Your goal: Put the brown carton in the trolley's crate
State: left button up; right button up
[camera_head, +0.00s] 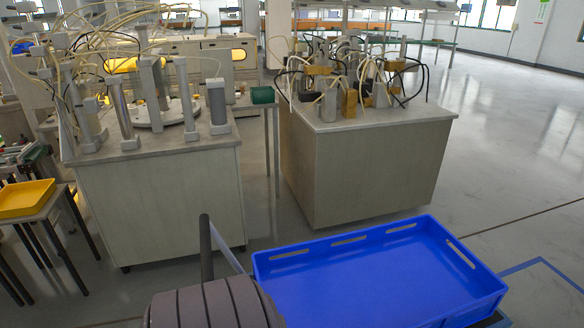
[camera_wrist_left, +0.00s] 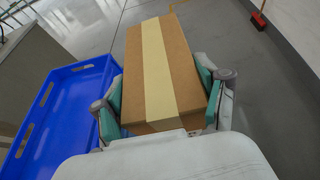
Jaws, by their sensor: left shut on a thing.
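The brown carton (camera_wrist_left: 184,50) with a pale tape strip is in the left wrist view. My left gripper (camera_wrist_left: 162,98) is shut on it, with teal pads pressed against both sides. The blue crate (camera_head: 380,280) stands at the bottom right of the head view, and its visible inside is empty. It also shows in the left wrist view (camera_wrist_left: 55,105), to the left of the carton. The carton is held beside the crate there; its height over the rim is hard to tell. The carton and both grippers are outside the head view.
A dark upright post (camera_head: 206,250) stands at the crate's left. Two grey workbenches (camera_head: 160,205) (camera_head: 370,165) with tubing rigs stand beyond it. A yellow tray (camera_head: 25,198) is on a small table at left. Open floor (camera_head: 510,150) lies to the right. A red broom (camera_wrist_left: 258,20) shows in the wrist view.

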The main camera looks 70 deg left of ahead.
aim_at(330, 298)
jog(key=i+l+u, duration=0.1)
jog(key=u, duration=0.35)
jog(key=i+l+u, duration=0.2)
jog(key=u, duration=0.25)
jog(key=i+l+u, duration=0.1)
jog(key=u, duration=0.35)
jog(key=i+l+u, duration=0.1)
jog(key=l+u, duration=0.3)
jog(key=i+l, duration=0.1)
jog(key=l, duration=0.4)
